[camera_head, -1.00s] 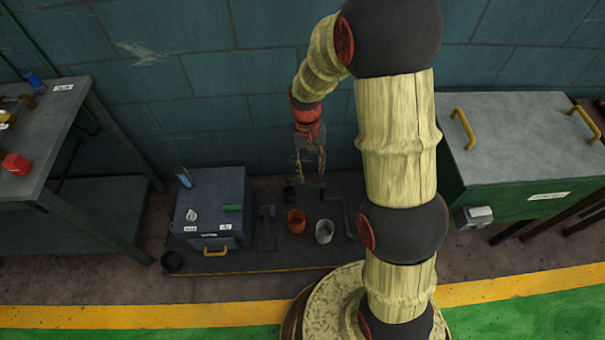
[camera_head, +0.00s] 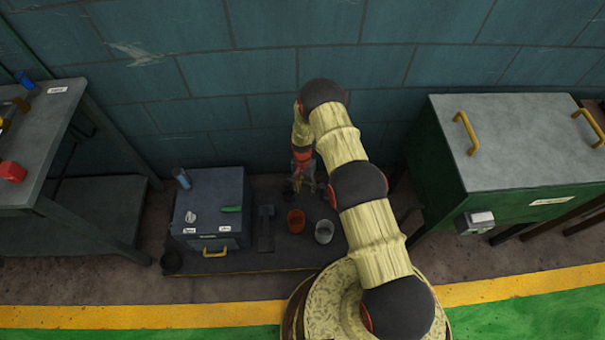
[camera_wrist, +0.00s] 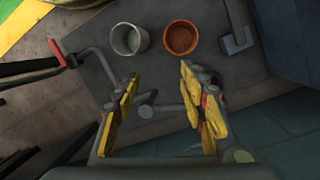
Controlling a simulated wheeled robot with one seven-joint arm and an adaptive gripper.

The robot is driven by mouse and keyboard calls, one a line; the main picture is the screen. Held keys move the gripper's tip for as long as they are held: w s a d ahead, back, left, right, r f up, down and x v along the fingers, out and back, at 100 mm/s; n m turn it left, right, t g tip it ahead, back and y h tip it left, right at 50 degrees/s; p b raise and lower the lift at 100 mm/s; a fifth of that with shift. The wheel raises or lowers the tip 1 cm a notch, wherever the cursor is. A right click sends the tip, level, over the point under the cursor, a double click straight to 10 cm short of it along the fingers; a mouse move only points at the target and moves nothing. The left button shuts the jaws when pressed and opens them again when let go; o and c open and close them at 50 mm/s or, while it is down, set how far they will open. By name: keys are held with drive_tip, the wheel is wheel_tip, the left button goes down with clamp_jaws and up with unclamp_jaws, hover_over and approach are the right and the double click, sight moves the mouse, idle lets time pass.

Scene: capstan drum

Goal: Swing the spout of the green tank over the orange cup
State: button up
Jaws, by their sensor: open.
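The orange cup (camera_head: 296,221) stands on a dark floor mat, also seen in the wrist view (camera_wrist: 181,38). My gripper (camera_head: 304,184) points down behind the cups; in the wrist view it is open (camera_wrist: 160,100), its yellow-padded fingers apart. A grey rod with a round end (camera_wrist: 146,110) shows between the fingers; I cannot tell whether they touch it. A bent grey pipe (camera_wrist: 97,55) lies left of the cups in the wrist view, near a black bar with a red ring. A large green box (camera_head: 520,200) stands at the right; I cannot tell whether it is the tank.
A grey metal cup (camera_head: 324,232) stands beside the orange one. A blue-grey box (camera_head: 209,205) stands left of the cups, with a dark bracket (camera_head: 265,232) between. A workbench (camera_head: 62,130) is at the left. The wall is close behind.

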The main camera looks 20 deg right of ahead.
drive_tip(key=w+m, duration=0.1)
drive_tip(key=w, duration=0.2)
drive_tip(key=w+m+t, duration=0.1)
drive_tip(key=w, duration=0.2)
drive_tip(key=w+m+t, duration=0.1)
drive_tip(key=w, duration=0.3)
drive_tip(key=shift+w+d, duration=0.1)
drive_tip(key=shift+d, duration=0.3)
drive_tip(key=shift+w+f+m+t, duration=0.15)
drive_tip(key=shift+w+m+t, duration=0.15)
drive_tip(key=shift+m, duration=0.2)
drive_tip(key=b, duration=0.3)
hover_over(305, 184)
drive_tip(key=w+a, duration=0.2)
drive_tip(key=f, duration=0.7)
drive_tip(key=shift+d+f, duration=0.2)
drive_tip(key=shift+f, duration=0.1)
drive_tip(key=shift+c, duration=0.2)
clamp_jaws()
